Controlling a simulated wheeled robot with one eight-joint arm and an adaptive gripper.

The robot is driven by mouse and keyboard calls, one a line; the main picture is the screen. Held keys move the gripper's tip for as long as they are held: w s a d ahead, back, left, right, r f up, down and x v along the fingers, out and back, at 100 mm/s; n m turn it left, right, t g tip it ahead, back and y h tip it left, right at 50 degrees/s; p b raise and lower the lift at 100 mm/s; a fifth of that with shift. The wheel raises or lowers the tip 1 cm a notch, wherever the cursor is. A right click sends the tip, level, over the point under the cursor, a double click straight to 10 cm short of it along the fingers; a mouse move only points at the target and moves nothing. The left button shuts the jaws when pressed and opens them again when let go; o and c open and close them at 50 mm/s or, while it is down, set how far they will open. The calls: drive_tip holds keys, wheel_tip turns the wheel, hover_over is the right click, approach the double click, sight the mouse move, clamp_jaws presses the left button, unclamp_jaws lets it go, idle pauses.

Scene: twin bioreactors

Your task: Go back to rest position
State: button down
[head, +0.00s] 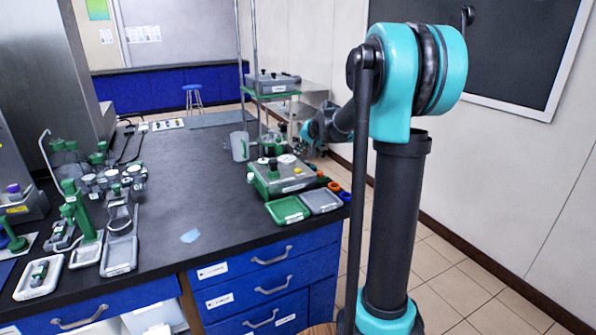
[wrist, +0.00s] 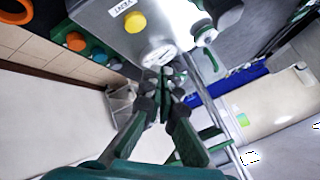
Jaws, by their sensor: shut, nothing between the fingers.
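My gripper (wrist: 165,78) shows in the wrist view with its two dark green fingers brought together and nothing between them. The fingertips are close to a grey box (wrist: 115,30) with a yellow knob, a white round dial and a label reading VENT. I cannot tell whether they touch it. In the head view my arm reaches back past the right side of the bench, and the gripper is too small and cluttered there to make out. The grey and green bioreactor unit (head: 285,178) stands on the bench's right end, near my arm.
Another unit (head: 272,85) sits on a raised green shelf with metal posts. A clear beaker (head: 240,146) stands beside it. Green (head: 287,210) and grey (head: 320,201) trays lie at the front edge. Glassware and green stands crowd the bench's left. The bench middle (head: 185,185) is mostly clear.

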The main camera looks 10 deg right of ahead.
drive_tip(key=shift+s, duration=0.1)
drive_tip(key=s+f, duration=0.2)
drive_tip(key=s, duration=0.4)
drive_tip(key=s+f+n+g+h, duration=0.1)
drive_tip(key=s+f, duration=0.2)
drive_tip(key=s, duration=0.2)
drive_tip(key=s+f+n+g, duration=0.1)
drive_tip(key=s+f, duration=0.1)
drive_tip(key=s, duration=0.4)
drive_tip(key=shift+s+d+f, duration=0.15)
drive_tip(key=shift+s+f, duration=0.05)
drive_tip(key=shift+s, duration=0.15)
drive_tip(key=s+d+f+n+g+h, duration=0.1)
drive_tip(key=s+f, duration=0.5)
drive_tip(key=s, duration=0.5)
drive_tip(key=s+d+f+n+g+h, duration=0.1)
drive_tip(key=s+f, duration=0.4)
drive_tip(key=s, duration=0.7)
drive_tip(key=shift+d+f+h, duration=0.35)
drive_tip(key=shift+d+h, duration=0.05)
drive_tip(key=shift+d, duration=0.3)
